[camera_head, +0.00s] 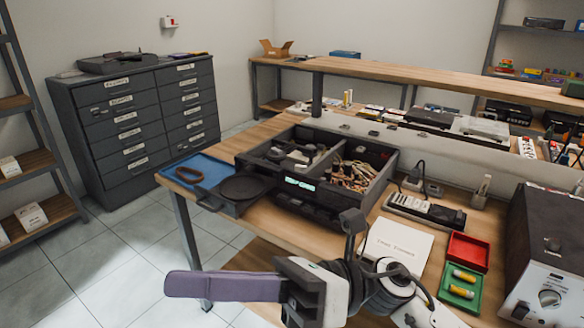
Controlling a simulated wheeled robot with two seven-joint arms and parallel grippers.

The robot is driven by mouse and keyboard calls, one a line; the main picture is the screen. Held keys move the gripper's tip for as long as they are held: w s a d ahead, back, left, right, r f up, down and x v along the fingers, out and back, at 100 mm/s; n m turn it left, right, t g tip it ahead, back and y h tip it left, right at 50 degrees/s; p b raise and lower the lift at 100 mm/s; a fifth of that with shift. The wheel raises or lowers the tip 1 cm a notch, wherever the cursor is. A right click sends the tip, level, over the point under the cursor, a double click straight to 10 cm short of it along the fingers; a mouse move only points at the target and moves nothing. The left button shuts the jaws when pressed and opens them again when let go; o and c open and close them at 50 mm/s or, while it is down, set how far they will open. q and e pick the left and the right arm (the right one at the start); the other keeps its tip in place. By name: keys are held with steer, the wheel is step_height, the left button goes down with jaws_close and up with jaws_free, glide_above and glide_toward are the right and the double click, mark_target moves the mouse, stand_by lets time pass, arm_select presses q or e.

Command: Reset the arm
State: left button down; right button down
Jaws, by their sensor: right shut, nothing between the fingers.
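My right gripper (180,284) is in the lower middle of the head view. Its arm comes in from the bottom right, and its long purple-grey fingers point left. The fingers are shut together with nothing between them. They hang in front of the floor and the table's near left leg, apart from the objects on the table. A dark wrist part stands up behind the fingers, in front of the tabletop. My left gripper is not in the picture.
The wooden workbench (262,226) bears a black divided organizer (382,190), a blue tray (180,172), a white booklet (398,240), a red tray (468,250), a green tray (452,296) and a dark machine (548,242). A drawer cabinet (140,125) stands behind. Tiled floor is clear at left.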

steer(key=w+d+f+m+t+y, duration=0.3)
steer(key=w+m+t, duration=0.5)
steer(key=m+t, duration=0.6)
steer(key=w+d+f+m+t+h, duration=0.3)
steer(key=d+f+m+t+h, duration=0.15)
steer(key=f+m+h, duration=0.4)
steer(key=w+d+f+m+t+h, duration=0.25)
steer(key=d+f+m+h, duration=0.3)
steer(key=m, duration=0.55)
steer(key=s+d+f+m+g+h, duration=0.2)
steer(key=s+d+f+m+h, duration=0.15)
steer(key=f, duration=0.55)
steer(key=s+d+f+m+g+h, duration=0.1)
steer(key=s+d+f+m+h, duration=0.15)
steer(key=d+f+m, duration=0.4)
steer(key=s+d+f+m+g, duration=0.2)
steer(key=s+f, duration=0.4)
steer(key=f, duration=0.1)
steer(key=s+d+f+m+g+h, duration=0.1)
steer(key=s+f+m+g, duration=0.1)
steer(key=s+f, duration=0.4)
steer(key=shift+s+d+f+g, duration=0.35)
steer(key=shift+s+g, duration=0.25)
steer(key=shift+s, duration=0.15)
